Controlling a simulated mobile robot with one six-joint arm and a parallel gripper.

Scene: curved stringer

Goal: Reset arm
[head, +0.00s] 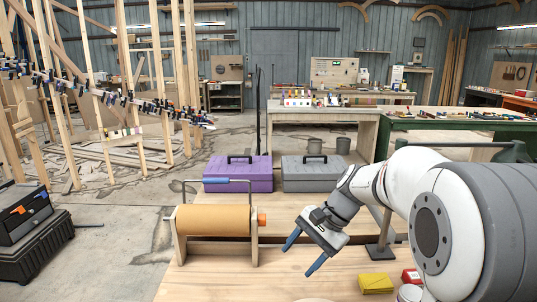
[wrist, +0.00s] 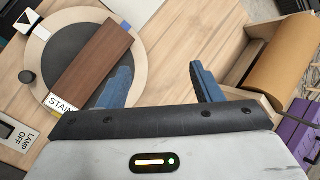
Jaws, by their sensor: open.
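My gripper (head: 303,252) is open, with its two blue fingers spread apart and nothing between them. In the head view it hangs above the wooden workbench (head: 240,285), to the right of the roll. The wrist view also shows my gripper (wrist: 163,85) with the bare wood bench top between its fingers. My arm reaches in from the right side of the head view.
A brown paper roll (head: 212,222) sits in a wooden holder on the bench. A purple toolbox (head: 238,176) and a grey toolbox (head: 311,176) stand behind. A yellow box (head: 376,283) lies at the front right. A dark wooden board (wrist: 93,66) lies on a round plate.

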